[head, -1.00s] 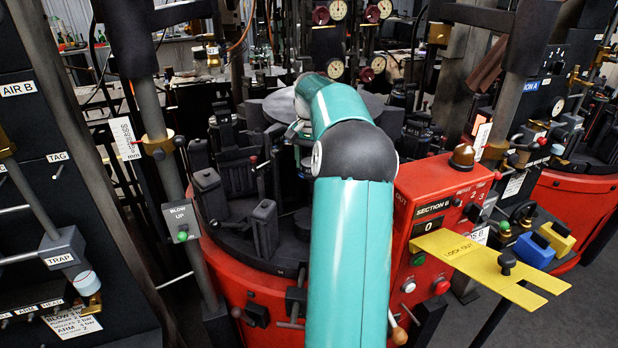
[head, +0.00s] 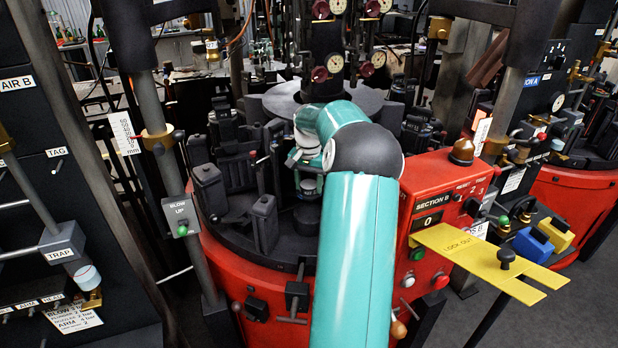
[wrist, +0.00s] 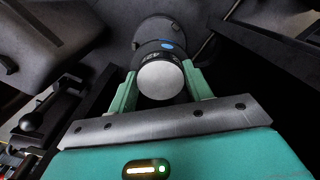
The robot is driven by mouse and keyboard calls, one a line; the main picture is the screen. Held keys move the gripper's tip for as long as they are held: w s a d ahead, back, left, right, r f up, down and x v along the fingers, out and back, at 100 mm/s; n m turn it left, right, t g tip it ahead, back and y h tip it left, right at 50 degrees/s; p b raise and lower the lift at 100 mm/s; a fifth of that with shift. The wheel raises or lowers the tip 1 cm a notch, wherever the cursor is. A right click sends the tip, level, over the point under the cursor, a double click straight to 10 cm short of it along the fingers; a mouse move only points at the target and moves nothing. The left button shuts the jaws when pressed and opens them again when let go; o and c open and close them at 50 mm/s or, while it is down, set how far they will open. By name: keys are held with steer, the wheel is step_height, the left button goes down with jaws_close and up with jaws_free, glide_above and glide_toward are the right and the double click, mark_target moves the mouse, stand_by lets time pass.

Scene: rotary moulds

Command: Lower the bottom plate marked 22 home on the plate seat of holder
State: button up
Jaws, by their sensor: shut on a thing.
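In the wrist view, my gripper (wrist: 160,72) is shut on a round dark piece with a bright silver end face, which I take to be the bottom plate (wrist: 161,82). One green finger presses on each side of it. Its dark rim carries pale marks too small to read, and a blue spot shows just beyond. A dark round body (wrist: 156,30) lies behind the plate, perhaps part of the holder; whether they touch I cannot tell. In the head view my gripper (head: 310,185) is low among the black mould parts, partly hidden by my arm; the seat is not clear.
Black mould blocks (head: 263,222) stand left of my gripper on the red-sided round table (head: 262,290). The red Section B box (head: 440,205) with its yellow lock-out plate (head: 480,262) stands close on the right. A grey post (head: 185,215) rises at the left.

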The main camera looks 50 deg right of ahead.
mark_target(309, 196)
steer(key=shift+f, duration=2.5)
steer(key=shift+f, duration=1)
stand_by(0.4)
steer(key=o, duration=1.2)
steer(key=shift+a, duration=0.1)
steer(key=shift+o, duration=0.2)
steer(key=shift+s+f, duration=0.1)
step_height(309, 196, up, 14)
steer(key=shift+f, duration=0.1)
